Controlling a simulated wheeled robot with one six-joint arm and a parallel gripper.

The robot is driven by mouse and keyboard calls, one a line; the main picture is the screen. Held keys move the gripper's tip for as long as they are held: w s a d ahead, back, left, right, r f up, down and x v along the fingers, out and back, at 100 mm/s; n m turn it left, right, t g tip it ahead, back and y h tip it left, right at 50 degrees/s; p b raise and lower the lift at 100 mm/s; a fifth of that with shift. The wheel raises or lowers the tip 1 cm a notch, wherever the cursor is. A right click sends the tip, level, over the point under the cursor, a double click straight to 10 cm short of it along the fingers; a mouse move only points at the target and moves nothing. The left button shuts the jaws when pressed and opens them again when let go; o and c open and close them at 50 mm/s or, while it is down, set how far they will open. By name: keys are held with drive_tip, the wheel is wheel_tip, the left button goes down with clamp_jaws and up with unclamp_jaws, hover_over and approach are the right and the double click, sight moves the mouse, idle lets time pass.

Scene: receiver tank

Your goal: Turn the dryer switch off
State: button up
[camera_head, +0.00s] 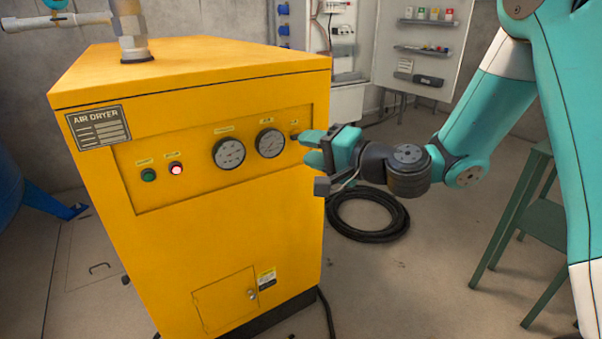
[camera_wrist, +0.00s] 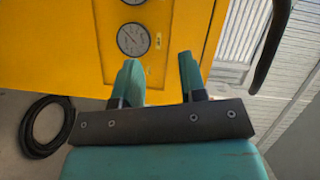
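The yellow air dryer (camera_head: 225,270) stands at left-centre in the head view, with a nameplate reading AIR DRYER. Its front panel has a dark green lamp (camera_head: 148,175), a glowing red-white lamp (camera_head: 176,169) and two round gauges. A small label (camera_head: 295,124) sits at the panel's right end; the switch there is mostly hidden by my fingers, and its position cannot be told. My gripper (camera_head: 309,147) is open, its fingertips close to that panel end; contact cannot be told. In the wrist view my two fingers (camera_wrist: 160,78) stand apart with yellow panel between them.
A coiled black hose (camera_head: 368,215) lies on the floor right of the dryer. A green stand (camera_head: 530,220) is at the right. A pipe (camera_head: 130,35) rises from the dryer's top. Floor between dryer and stand is mostly clear.

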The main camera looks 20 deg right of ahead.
drive_tip(key=w+d+f+m+t+h+b, duration=0.2)
drive_tip(key=w+d+f+m+t+h, duration=0.25)
drive_tip(key=d+f+m, duration=0.3)
drive_tip(key=d+f+p+x, duration=0.1)
drive_tip(key=p+x, duration=1.4)
drive_tip(key=x, duration=0.1)
drive_tip(key=shift+w, duration=0.6)
drive_tip(key=shift+a+r+n+g+h, duration=0.1)
drive_tip(key=shift+r+n+g+h, duration=0.05)
drive_tip(key=shift+n+g+h, duration=0.1)
clamp_jaws()
